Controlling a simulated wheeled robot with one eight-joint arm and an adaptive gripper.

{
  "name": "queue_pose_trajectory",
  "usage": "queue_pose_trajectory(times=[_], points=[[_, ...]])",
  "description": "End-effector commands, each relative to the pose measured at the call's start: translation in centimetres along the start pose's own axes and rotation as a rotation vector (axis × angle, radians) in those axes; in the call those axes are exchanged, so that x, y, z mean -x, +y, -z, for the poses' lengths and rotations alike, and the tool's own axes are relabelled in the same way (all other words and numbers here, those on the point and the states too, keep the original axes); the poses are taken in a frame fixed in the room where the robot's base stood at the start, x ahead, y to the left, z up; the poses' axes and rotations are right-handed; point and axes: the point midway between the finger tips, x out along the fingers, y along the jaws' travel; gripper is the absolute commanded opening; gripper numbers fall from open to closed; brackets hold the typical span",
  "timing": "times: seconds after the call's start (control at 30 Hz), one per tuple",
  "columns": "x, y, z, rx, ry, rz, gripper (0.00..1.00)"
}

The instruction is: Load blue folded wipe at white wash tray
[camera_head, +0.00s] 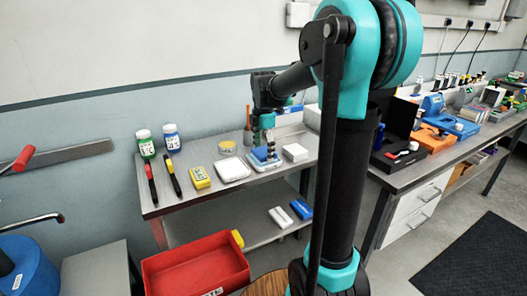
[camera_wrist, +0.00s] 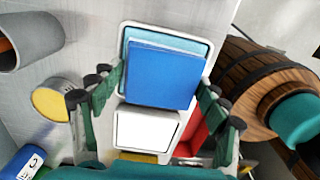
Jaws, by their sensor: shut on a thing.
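The blue folded wipe (camera_wrist: 160,76) is a flat, bright blue square between the fingers of my gripper (camera_wrist: 163,80). In the head view my gripper (camera_head: 264,146) and the wipe (camera_head: 259,154) are over a white-rimmed tray (camera_head: 266,168) with a pale blue inside. This tray (camera_wrist: 207,49) also shows behind the wipe in the wrist view. I cannot tell whether the wipe touches it. A separate, empty-looking white tray (camera_head: 232,168) lies to its left in the head view. A white tray-like piece (camera_wrist: 146,130) shows below the wipe in the wrist view.
A white box (camera_head: 294,152) stands right of the pale blue tray. A yellow-topped round tin (camera_head: 227,147), a yellow device (camera_head: 200,177), two pens and green (camera_head: 146,144) and blue (camera_head: 171,137) lidded bottles occupy the bench's left. A red crate (camera_head: 195,270) is below.

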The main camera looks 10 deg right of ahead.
Motion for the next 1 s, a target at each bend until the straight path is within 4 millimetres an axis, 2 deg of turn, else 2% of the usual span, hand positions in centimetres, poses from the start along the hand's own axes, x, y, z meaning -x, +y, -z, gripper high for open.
queue_pose_trajectory(times=[1.0], points=[[6.8, 0.0, 0.0, 0.0, 0.0, 0.0, 0.52]])
